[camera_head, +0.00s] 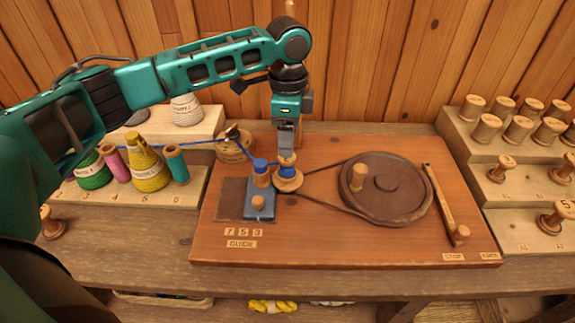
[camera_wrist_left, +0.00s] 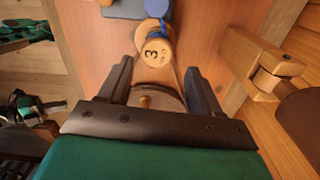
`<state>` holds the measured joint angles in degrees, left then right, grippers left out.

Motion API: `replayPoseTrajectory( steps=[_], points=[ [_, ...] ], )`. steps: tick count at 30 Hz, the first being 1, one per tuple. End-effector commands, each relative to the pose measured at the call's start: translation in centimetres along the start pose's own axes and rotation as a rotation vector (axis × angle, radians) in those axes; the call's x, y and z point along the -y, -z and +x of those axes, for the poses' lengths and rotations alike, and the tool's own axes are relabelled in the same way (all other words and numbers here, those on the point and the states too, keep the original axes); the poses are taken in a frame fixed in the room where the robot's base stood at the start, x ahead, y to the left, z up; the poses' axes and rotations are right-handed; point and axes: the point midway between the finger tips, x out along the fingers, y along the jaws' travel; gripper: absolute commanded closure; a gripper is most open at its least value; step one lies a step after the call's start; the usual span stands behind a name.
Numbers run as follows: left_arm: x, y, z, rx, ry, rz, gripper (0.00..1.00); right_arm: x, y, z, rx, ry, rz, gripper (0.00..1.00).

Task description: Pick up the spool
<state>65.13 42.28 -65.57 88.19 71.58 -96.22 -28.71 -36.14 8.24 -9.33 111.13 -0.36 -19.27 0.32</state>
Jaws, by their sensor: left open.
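A wooden spool (camera_head: 287,173) with blue thread wound on it stands upright on the winding board, beside the blue guide block. The wrist view shows its round top (camera_wrist_left: 156,50), marked with a 3. My left gripper (camera_head: 287,153) points down directly above the spool, partly hiding its top. In the wrist view its two fingers (camera_wrist_left: 158,66) are apart, with the spool top between and just beyond the tips. I cannot tell whether a finger touches it.
The winding board (camera_head: 330,245) carries a large dark wheel (camera_head: 386,188), a belt to the spool, a wooden lever (camera_head: 445,205) and a blue guide block (camera_head: 260,203). Yarn cones (camera_head: 147,165) stand at left; a stepped rack (camera_head: 490,140) of empty spools stands at right.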

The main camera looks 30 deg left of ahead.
Motion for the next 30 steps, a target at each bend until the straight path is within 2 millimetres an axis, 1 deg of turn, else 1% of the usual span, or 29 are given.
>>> replayPoseTrajectory(
  steps=[1,7,12,15,18,24,25,30],
  points=[
    [-0.1,0.0,0.6,0.001,-0.002,0.001,0.36,0.0,-0.1,0.1,0.0,0.0,0.0,1.0],
    [-0.2,-0.1,2.1,0.002,-0.001,0.001,0.36,0.0,-0.1,0.1,-0.001,0.0,0.0,1.0],
    [-0.7,-0.3,4.7,0.003,-0.001,0.0,0.36,0.0,0.1,0.2,-0.005,0.0,-0.001,1.0],
    [-0.7,-0.3,5.9,0.002,-0.001,0.0,0.36,-0.1,0.1,0.4,-0.009,-0.001,-0.001,1.0],
    [-0.6,-0.2,6.4,0.0,0.001,0.001,0.36,-0.1,0.2,0.4,-0.01,-0.001,-0.001,1.0],
    [-0.6,-0.2,6.5,0.0,0.001,0.001,0.36,-0.1,0.2,0.4,-0.011,-0.001,-0.001,1.0],
    [-0.6,-0.2,6.5,0.0,0.001,0.001,0.37,-0.1,0.2,0.4,-0.011,-0.001,-0.001,1.0],
    [-0.6,-0.2,6.5,0.0,0.001,0.001,0.53,-0.1,0.2,0.4,-0.011,-0.001,-0.001,1.0]
  ],
)
